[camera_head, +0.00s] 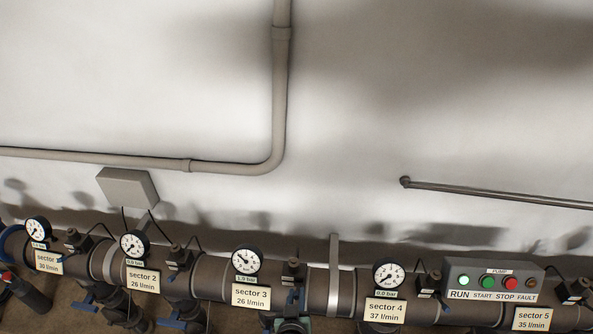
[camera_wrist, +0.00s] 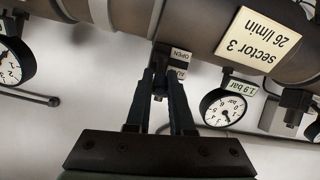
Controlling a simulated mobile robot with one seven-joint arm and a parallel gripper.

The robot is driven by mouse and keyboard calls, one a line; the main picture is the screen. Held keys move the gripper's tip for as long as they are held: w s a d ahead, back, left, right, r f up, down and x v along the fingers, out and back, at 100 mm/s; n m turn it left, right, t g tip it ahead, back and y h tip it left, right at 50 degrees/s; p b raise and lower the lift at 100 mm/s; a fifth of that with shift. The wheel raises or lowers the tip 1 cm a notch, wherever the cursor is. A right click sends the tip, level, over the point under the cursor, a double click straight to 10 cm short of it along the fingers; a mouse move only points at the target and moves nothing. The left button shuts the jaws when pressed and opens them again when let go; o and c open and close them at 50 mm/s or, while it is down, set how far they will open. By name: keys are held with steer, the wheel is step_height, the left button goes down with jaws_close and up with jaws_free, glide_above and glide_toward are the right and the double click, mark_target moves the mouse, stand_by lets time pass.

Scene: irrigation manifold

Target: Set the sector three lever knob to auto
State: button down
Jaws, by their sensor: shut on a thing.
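The sector 3 plate (camera_wrist: 258,40) appears upside down in the wrist view; in the head view the sector 3 plate (camera_head: 250,297) reads 26 l/min. My gripper (camera_wrist: 160,82) is at the small dark valve unit beside this plate, its two fingers shut on the dark lever knob (camera_wrist: 160,70). The fingers hide most of the knob, so its exact setting is hard to read. Next to it are a small OPEN label (camera_wrist: 181,54) and a partly covered label starting AU (camera_wrist: 180,72). In the head view the sector 3 valve unit (camera_head: 292,271) stands on the pipe, right of the gauge.
The sector 3 gauge (camera_wrist: 223,107), marked 1.9 bar, is close to the right of my fingers in the wrist view. The large pipe (camera_wrist: 205,25) runs behind. Sector 4 plate (camera_head: 385,311) and the pump panel (camera_head: 492,281) are farther right.

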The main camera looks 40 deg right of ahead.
steer(key=c, duration=0.8)
jaws_free()
steer(key=shift+p+v, duration=3.1)
steer(key=shift+v, duration=3.35)
steer(key=shift+a, duration=0.1)
